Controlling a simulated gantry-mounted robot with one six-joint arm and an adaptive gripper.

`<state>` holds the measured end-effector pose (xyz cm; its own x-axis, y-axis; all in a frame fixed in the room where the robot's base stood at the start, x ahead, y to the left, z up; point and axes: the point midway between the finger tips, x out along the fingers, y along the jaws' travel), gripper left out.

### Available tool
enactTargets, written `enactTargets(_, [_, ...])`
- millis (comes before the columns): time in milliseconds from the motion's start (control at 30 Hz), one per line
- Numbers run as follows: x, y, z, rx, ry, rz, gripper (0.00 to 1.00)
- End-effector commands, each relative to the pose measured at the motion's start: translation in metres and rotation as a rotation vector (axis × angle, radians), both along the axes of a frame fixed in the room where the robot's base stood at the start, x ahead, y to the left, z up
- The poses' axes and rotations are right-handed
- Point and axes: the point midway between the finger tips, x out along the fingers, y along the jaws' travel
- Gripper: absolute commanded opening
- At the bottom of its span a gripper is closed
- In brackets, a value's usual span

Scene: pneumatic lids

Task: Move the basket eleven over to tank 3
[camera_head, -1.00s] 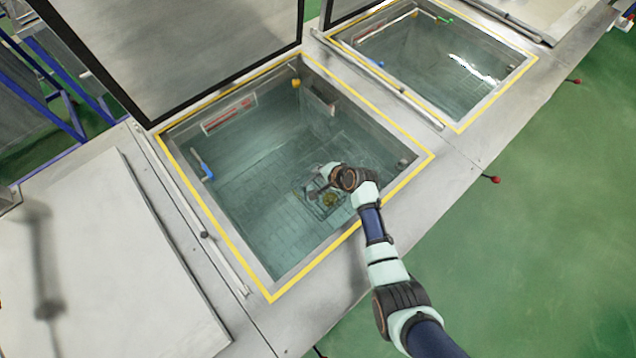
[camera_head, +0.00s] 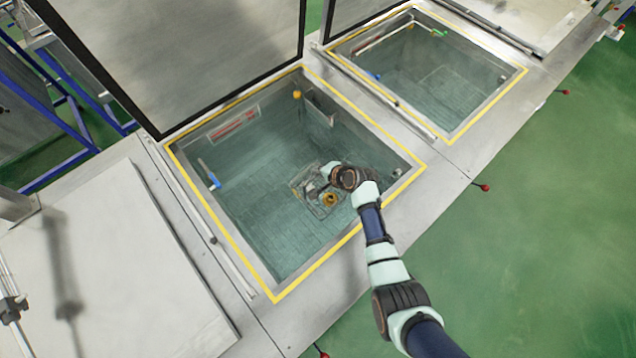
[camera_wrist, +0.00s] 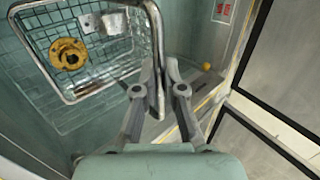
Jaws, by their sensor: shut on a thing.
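The wire basket (camera_wrist: 97,92) hangs from my gripper and holds a yellow ring-shaped part (camera_wrist: 68,54) and small grey metal parts (camera_wrist: 103,22). In the wrist view my gripper (camera_wrist: 160,98) is shut on the basket's upright metal handle. In the head view the basket (camera_head: 305,186) is over or inside the nearer open tank (camera_head: 225,205), partly hidden by my arm; its exact height is hard to tell. A second open tank (camera_head: 395,95) lies behind to the right. No tank numbers are readable.
Raised dark-framed lids (camera_head: 190,55) stand along the tanks' left side. A closed flat lid (camera_head: 110,270) is at the front left. A red-knobbed lever (camera_head: 484,188) sticks out on the right. Green floor is free to the right.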

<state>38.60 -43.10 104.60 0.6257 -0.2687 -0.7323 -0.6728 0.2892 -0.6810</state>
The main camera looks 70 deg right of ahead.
Motion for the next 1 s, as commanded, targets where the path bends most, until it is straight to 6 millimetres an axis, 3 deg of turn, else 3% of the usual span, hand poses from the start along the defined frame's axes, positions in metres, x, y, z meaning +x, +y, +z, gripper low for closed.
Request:
enactTargets(33, [0.001,-0.001,0.013,-0.004,-0.003,-0.001,0.0])
enactTargets(100, [0.001,-0.001,0.021,-0.004,-0.003,-0.001,0.0])
enactTargets(1000, [0.001,-0.001,0.111,-0.006,-0.004,-0.001,0.0])
